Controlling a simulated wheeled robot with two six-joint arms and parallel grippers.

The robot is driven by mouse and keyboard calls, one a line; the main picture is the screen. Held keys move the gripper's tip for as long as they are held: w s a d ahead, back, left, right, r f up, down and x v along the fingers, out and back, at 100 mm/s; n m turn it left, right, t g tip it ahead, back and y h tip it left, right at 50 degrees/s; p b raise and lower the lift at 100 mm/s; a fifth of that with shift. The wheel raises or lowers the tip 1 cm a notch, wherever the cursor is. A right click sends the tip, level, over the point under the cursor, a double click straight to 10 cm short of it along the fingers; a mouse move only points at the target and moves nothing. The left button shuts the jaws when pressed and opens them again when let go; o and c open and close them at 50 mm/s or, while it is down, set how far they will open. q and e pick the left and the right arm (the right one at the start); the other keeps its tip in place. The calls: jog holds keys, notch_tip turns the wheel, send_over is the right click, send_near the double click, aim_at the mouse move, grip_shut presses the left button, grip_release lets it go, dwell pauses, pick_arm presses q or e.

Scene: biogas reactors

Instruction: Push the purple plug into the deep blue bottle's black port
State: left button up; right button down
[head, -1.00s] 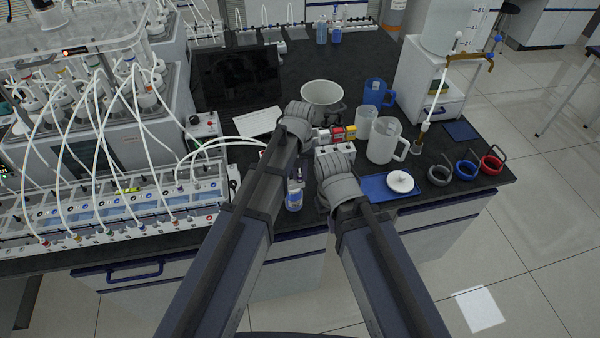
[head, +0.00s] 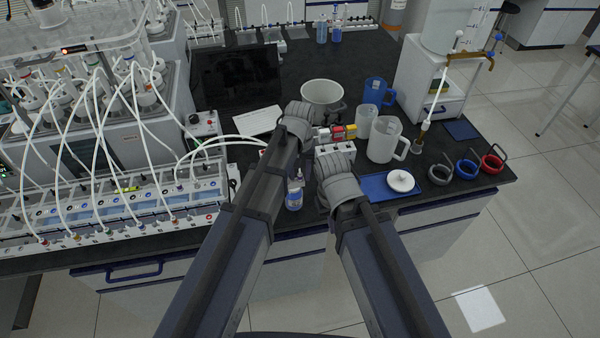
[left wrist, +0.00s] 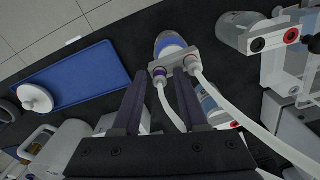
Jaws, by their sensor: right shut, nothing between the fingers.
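The deep blue bottle (head: 294,200) stands upright near the front bench edge; its blue band and pale two-port cap (left wrist: 176,62) show in the left wrist view. The purple plug (left wrist: 159,77) is at the cap's left port with a white tube trailing from it. It appears seated, but its depth is unclear and the black port is covered. My left gripper (left wrist: 159,80) is open, its dark fingers apart on either side of the plug and tube. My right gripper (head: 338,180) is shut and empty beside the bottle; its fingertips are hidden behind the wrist.
A red-ringed plug with a tube (left wrist: 192,64) is on the cap's other port. A blue tray (head: 375,190) with a white round item lies to the right. A pitcher (head: 383,142) and white bowl (head: 322,93) stand behind. Tubed equipment (head: 100,205) fills the left.

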pick_arm(q)
jog(key=shift+o, duration=0.6)
jog(key=shift+r, duration=0.1)
notch_tip(320, 180, up, 8)
jog(key=p, duration=0.8)
jog(key=shift+f, duration=0.2)
jog(key=shift+s+f+b, duration=0.2)
jog(key=shift+s+b, duration=0.1)
jog(key=s+a+f+m+b, duration=0.1)
jog(key=s+f+b, duration=0.3)
jog(key=s, duration=0.4)
jog(key=s+a+f+m+y+b, duration=0.1)
jog(key=s+f+m+b, duration=0.2)
jog(key=s, duration=0.5)
jog(key=shift+s+f+b, duration=0.35)
jog(key=shift+f+b, duration=0.15)
jog(key=shift+b, duration=0.05)
